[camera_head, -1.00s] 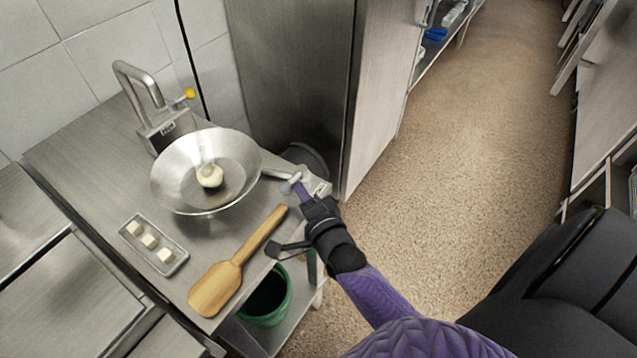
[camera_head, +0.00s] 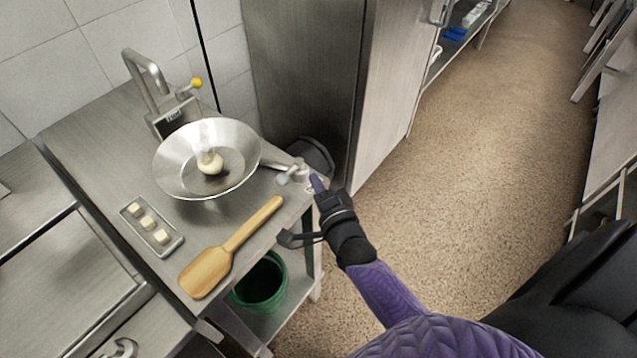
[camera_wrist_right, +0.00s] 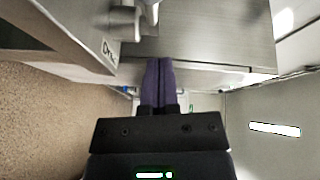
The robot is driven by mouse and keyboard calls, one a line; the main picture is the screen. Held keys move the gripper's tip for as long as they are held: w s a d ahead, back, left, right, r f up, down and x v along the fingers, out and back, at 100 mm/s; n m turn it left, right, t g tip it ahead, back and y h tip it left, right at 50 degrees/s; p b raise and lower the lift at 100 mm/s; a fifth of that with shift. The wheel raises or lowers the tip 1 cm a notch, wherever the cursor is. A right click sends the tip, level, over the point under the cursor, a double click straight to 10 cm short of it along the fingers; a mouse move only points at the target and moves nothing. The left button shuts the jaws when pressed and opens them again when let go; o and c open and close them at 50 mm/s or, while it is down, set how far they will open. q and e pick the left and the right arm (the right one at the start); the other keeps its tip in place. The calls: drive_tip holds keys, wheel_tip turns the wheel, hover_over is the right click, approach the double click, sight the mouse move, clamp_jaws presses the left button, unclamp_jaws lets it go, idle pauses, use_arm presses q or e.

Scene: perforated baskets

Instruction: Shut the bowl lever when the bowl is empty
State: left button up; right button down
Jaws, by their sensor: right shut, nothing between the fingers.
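The shallow metal bowl (camera_head: 168,172) stands on the steel table. A pale round lump (camera_head: 210,165) shows in its middle, with a whitish blur above it, so the bowl does not look empty. A pipe runs from the bowl's right side to a metal fitting with a lever (camera_head: 290,175) at the table's right edge. The fitting also shows at the top of the right wrist view (camera_wrist_right: 128,20), beside a partly legible label. My right gripper (camera_head: 317,182) is shut and empty, its purple fingers (camera_wrist_right: 158,82) just right of the fitting. Contact cannot be told. My left gripper is out of view.
A tap with a yellow knob (camera_head: 197,83) stands behind the bowl. A small tray (camera_head: 175,243) with pale cubes and a wooden paddle (camera_head: 207,272) lie in front. A green bucket (camera_head: 275,283) sits below. A tall cabinet (camera_head: 310,80) stands behind; the floor at right is clear.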

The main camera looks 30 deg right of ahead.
drive_tip(key=s+a+p, duration=0.2)
drive_tip(key=s+a, duration=0.2)
drive_tip(key=s, duration=0.5)
drive_tip(key=s+a+f+n+g+y+b, duration=0.1)
drive_tip(key=s+f+n+g, duration=0.35)
drive_tip(key=f, duration=0.45)
drive_tip(key=s+a+f+n+g+y+b, duration=0.1)
drive_tip(key=s+f+n+g+y, duration=0.15)
drive_tip(key=s+f+n, duration=0.4)
drive_tip(key=s+d+f+n+g+h, duration=0.1)
drive_tip(key=s+f+n+g, duration=0.3)
drive_tip(key=s, duration=0.5)
drive_tip(key=s+d+f+n+g+h, duration=0.1)
drive_tip(key=s+d+f+n+g, duration=0.1)
drive_tip(key=s+f+n+g, duration=0.3)
drive_tip(key=s+f, duration=0.4)
drive_tip(key=shift+f+g+b, duration=0.15)
drive_tip(key=shift+g+b, duration=0.2)
drive_tip(key=shift+g, duration=0.05)
